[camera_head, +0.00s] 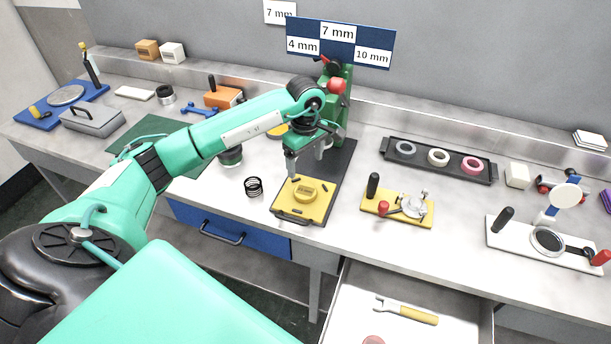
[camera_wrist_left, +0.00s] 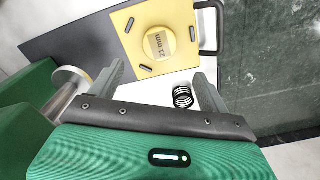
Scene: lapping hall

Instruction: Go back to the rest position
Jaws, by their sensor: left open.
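My left gripper (camera_head: 307,158) is open and empty, above the bench at the middle of the head view. Its two fingers stand apart in the left wrist view (camera_wrist_left: 160,84). Just beyond the fingertips lies a yellow plate (camera_head: 288,210) with a yellow round piece (camera_head: 306,191) on it. My right gripper is out of view.
A green press (camera_head: 345,108) stands behind the gripper on a dark base. A black tray (camera_head: 438,160) holds three rings. A yellow fixture (camera_head: 398,208) and a white fixture (camera_head: 505,240) stand on the right. An open drawer (camera_head: 350,305) juts out in front, holding a yellow-handled tool (camera_head: 408,311).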

